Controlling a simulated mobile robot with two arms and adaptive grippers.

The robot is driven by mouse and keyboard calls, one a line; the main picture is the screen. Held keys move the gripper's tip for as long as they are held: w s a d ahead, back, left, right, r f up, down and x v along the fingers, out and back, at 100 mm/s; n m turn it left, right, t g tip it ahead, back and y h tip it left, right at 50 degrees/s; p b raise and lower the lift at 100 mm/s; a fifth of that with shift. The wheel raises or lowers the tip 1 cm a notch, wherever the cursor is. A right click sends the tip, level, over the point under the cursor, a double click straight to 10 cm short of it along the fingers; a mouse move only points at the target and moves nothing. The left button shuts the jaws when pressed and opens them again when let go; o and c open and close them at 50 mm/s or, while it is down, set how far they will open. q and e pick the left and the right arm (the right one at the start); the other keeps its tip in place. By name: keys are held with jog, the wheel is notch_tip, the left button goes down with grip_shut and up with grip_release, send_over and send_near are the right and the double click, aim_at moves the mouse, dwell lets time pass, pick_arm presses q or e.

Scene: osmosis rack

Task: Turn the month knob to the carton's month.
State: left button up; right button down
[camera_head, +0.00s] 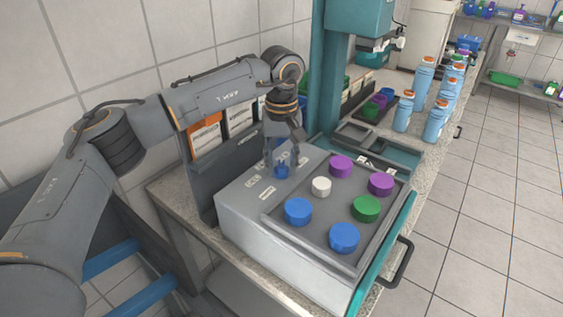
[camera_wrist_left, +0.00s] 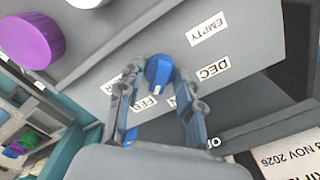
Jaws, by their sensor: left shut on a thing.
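The blue month knob (camera_wrist_left: 158,72) stands on the grey box's labelled top and also shows in the head view (camera_head: 282,172). A white mark on the knob points down in the wrist view, towards the FEB (camera_wrist_left: 145,103) and partly hidden labels. The DEC label (camera_wrist_left: 210,70) lies to the right. My left gripper (camera_head: 281,168) comes down from above and is shut on the knob, one finger on each side. A white printed surface (camera_wrist_left: 292,155) reads "NOV 2026", its first characters cut off; I cannot tell whether it is the carton. My right gripper is not in view.
A recessed tray (camera_head: 268,221) on the grey box (camera_head: 278,262) holds blue, green, purple and white caps beside the knob. A teal press (camera_head: 322,75) stands behind. Blue bottles (camera_head: 435,122) line the bench at right. The tiled wall is close on the left.

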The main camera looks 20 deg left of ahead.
aim_at(282, 164)
pick_arm(q)
jog(key=shift+f, duration=0.1)
jog(key=o, duration=1.1)
jog(key=shift+o, duration=0.2)
jog(key=shift+r, duration=0.55)
notch_tip(282, 164, up, 11)
